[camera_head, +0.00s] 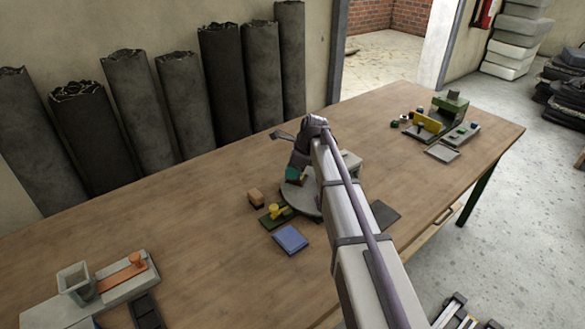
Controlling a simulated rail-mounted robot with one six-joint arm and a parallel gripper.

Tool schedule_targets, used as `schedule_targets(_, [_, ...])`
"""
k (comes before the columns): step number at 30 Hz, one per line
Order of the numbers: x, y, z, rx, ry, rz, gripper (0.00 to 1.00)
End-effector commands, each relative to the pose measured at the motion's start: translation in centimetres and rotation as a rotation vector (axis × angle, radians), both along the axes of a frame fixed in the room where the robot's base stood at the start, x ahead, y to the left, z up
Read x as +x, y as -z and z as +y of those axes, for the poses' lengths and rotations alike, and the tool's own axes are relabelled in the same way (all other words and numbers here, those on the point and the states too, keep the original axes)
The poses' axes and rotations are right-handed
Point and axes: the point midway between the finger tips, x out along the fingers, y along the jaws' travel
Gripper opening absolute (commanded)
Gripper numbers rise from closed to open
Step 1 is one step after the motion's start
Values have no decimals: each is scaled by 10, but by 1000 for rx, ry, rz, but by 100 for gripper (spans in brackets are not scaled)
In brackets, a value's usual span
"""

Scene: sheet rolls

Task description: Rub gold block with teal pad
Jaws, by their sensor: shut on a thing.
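My gripper (297,162) points down over a round grey plate (302,203) near the middle of the table. It is shut on the teal pad (292,173), which shows as a small teal patch at the fingers, low over the plate's left part. I cannot tell whether the pad touches what is below it. A small tan-gold block (256,195) lies on the table to the left of the plate; I cannot be sure that it is the gold block. My arm hides much of the plate's right side.
A green base with a yellow knob (276,211) and a blue pad (290,240) lie in front of the plate. A dark flat square (384,214) lies to its right. A grey fixture (125,275) stands at left, a green machine (449,108) at far right. Sheet rolls (135,95) line the wall.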

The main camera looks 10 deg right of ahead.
Motion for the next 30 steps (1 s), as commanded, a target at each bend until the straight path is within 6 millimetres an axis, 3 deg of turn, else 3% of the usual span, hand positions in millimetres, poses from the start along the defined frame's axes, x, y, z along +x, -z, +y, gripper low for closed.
schedule_targets(1, [0,-11,0,5,1,-1,15])
schedule_targets(18, [0,-63,0,24,0,-10,15])
schedule_targets(30, [0,-67,0,24,0,-9,15])
